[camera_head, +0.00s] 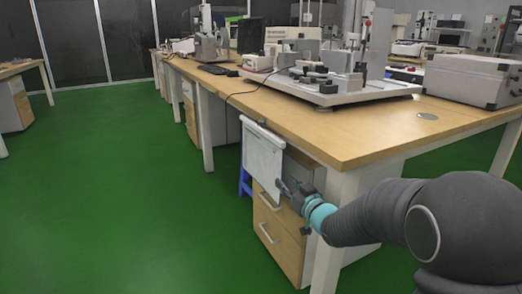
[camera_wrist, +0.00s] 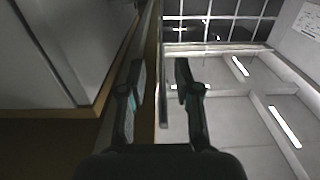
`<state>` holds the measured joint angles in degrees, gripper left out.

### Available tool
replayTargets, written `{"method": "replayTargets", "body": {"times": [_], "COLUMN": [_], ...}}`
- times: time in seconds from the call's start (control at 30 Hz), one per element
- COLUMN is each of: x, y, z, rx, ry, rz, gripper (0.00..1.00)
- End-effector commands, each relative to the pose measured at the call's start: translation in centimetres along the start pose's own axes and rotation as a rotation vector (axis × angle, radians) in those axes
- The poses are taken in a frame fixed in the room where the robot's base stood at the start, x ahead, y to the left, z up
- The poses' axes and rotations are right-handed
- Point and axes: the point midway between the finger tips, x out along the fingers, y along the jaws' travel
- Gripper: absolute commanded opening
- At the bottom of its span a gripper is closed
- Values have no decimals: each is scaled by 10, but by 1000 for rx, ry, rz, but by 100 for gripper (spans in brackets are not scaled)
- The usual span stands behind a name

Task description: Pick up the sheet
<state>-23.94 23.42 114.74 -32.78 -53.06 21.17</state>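The white sheet (camera_head: 263,156) hangs upright at the side of the wooden table, in front of the drawer cabinet, in the head view. It looks flat and has faint print. My gripper (camera_head: 284,187) is at the sheet's lower right edge. In the wrist view my gripper (camera_wrist: 160,78) is open, with a clear gap between its two fingers. A thin grey upright strip (camera_wrist: 163,85) runs between the fingers; it looks like the sheet seen edge-on. I cannot tell whether either finger touches it.
The wooden table (camera_head: 390,135) carries a test machine (camera_head: 335,92) and a grey case (camera_head: 475,80). The drawer cabinet (camera_head: 278,230) stands under the table, close by my gripper. The green floor (camera_head: 120,190) is clear at the left.

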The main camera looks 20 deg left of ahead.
Motion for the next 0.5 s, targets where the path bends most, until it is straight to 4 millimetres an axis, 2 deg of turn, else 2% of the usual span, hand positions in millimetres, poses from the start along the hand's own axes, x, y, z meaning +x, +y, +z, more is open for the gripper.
{"method": "replayTargets", "body": {"times": [0.1,0.37,0.5], "x": [19,36,53], "y": [0,0,-1], "z": [0,1,3], "rx": [0,1,0], "ry": [0,-1,0], "rz": [-1,0,0], "gripper": [32,32,32]}}
